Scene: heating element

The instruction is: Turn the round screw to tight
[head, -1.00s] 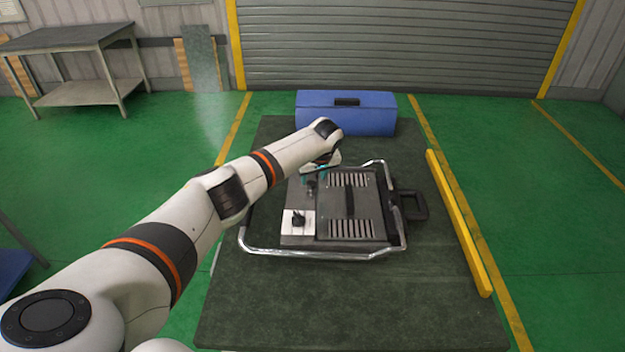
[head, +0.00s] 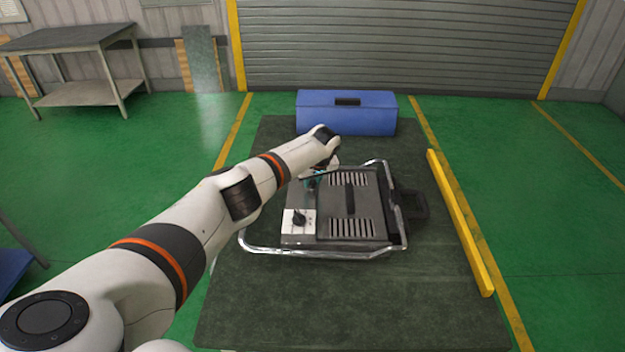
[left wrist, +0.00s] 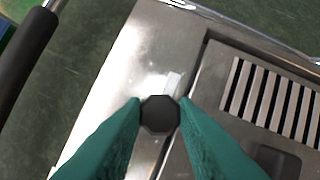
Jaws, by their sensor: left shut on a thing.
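The heating element (head: 350,200) is a grey metal box with slotted vents and a tubular metal frame, lying on a dark mat. The round screw (left wrist: 160,114) is a dark faceted knob on its metal top, seen in the left wrist view. My left gripper (head: 312,182) is at the far left part of the box in the head view. In the left wrist view its teal fingers (left wrist: 160,116) are shut on the screw, one on each side. The head view barely shows the screw behind the gripper. My right gripper is in neither view.
A black dial on a white plate (head: 299,220) sits on the box's near left. A blue case (head: 346,113) stands behind the box. A yellow bar (head: 459,222) lies on the right. The near part of the mat (head: 350,310) is clear.

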